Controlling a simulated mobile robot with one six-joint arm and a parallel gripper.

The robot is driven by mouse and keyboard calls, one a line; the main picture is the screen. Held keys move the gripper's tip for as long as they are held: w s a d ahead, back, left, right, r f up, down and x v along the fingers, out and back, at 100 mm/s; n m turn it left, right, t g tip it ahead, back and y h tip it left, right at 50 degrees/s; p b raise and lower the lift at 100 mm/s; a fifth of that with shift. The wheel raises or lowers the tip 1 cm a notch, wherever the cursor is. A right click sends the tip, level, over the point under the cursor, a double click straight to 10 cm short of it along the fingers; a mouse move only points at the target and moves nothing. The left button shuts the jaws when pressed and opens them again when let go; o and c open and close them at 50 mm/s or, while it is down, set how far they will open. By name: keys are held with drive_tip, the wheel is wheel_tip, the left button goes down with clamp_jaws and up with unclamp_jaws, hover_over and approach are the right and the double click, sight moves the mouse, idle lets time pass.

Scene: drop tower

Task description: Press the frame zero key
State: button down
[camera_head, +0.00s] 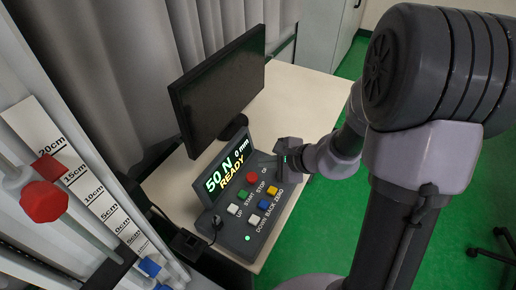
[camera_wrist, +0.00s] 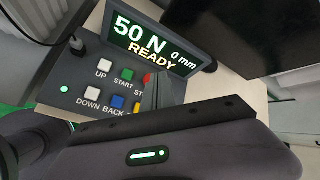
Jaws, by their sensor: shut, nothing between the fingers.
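The yellow key (camera_head: 272,190) labelled ZERO sits on the sloping face of the dark control console (camera_head: 225,229), at the right end of the lower key row. In the wrist view the yellow key (camera_wrist: 137,107) is partly hidden by my gripper. My gripper (camera_head: 290,153) is shut and empty, beyond and to the right of the key in the head view, apart from it. The display (camera_head: 228,170) reads 50 N, 0 mm, READY.
Nearby keys are red STOP (camera_head: 252,177), green START (camera_head: 243,194), blue BACK (camera_head: 262,205), white UP (camera_head: 233,209) and white DOWN (camera_head: 254,219). A black monitor (camera_head: 219,88) stands behind the console on the pale table (camera_head: 305,100). The drop tower scale (camera_head: 80,178) is at left.

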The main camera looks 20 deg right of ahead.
drive_tip(key=d+f, duration=0.1)
drive_tip(key=d+f+m, duration=0.1)
drive_tip(key=f, duration=0.1)
drive_tip(key=d+f+m+h, duration=0.1)
drive_tip(key=shift+w+d+f, duration=0.2)
drive_tip(key=shift+w+d, duration=0.05)
drive_tip(key=shift+d, duration=0.05)
drive_tip(key=b, duration=0.6)
hover_over(274, 192)
wheel_tip(274, 192, down, 8)
drive_tip(key=shift+w+d+f, duration=0.1)
drive_tip(key=shift+d, duration=0.05)
drive_tip(key=shift+f+b, duration=0.35)
drive_tip(key=shift+b, duration=0.15)
idle(1.1)
drive_tip(key=shift+f+b, duration=0.4)
drive_tip(key=shift+b, duration=0.25)
